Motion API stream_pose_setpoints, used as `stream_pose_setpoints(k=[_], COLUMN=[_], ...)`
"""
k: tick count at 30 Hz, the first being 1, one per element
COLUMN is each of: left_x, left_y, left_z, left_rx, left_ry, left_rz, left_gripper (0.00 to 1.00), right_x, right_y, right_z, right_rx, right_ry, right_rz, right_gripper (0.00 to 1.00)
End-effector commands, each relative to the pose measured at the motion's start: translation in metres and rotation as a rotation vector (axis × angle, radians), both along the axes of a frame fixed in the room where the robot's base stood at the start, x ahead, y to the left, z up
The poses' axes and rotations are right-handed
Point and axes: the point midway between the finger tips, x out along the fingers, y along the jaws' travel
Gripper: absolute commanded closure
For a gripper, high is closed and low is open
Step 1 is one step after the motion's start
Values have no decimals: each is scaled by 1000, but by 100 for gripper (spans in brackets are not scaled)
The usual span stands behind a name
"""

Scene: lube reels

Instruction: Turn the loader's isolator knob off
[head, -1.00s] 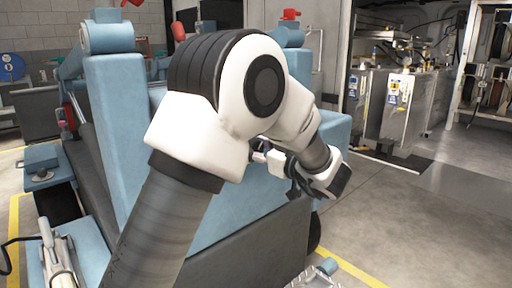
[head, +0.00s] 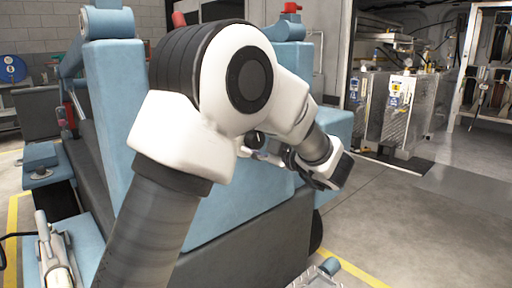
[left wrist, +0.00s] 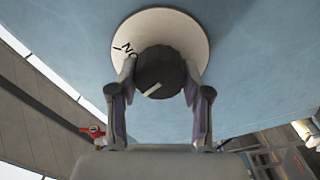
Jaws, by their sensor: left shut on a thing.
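The blue loader (head: 120,130) fills the left and middle of the head view. In the left wrist view its isolator knob (left wrist: 160,70) is black and round, set on a white round plate (left wrist: 180,25) on a blue panel (left wrist: 260,60). The plate shows the letters "ON" and a stroke at its upper left. A white line on the knob points to the lower left. The two fingers of my left gripper (left wrist: 160,78) are shut on the knob, one on each side. In the head view my left arm hides part of the loader's front. My right gripper is not in view.
Metal cabinets (head: 405,105) with yellow labels stand at the right rear. A shelf rack (head: 490,75) is at the far right. The grey floor (head: 430,230) on the right is clear. A red object (left wrist: 92,130) shows at the lower left of the wrist view.

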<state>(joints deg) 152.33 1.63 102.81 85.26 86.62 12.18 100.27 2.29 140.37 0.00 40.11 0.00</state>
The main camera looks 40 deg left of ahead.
Motion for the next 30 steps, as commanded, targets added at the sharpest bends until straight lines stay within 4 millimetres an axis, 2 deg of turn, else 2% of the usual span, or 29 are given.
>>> stream_pose_setpoints(k=[3, 15, 30], left_x=[0, 0, -1], left_y=[0, 0, 0], left_z=[-5, -5, -3], left_rx=[-10, -35, -44], left_ry=[-109, -405, -510], left_rz=[-1, -1, 0], left_gripper=[87, 87, 87], right_x=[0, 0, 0], right_y=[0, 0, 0], right_z=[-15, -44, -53], right_rx=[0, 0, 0], right_ry=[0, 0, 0], right_rz=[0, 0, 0], right_gripper=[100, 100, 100])
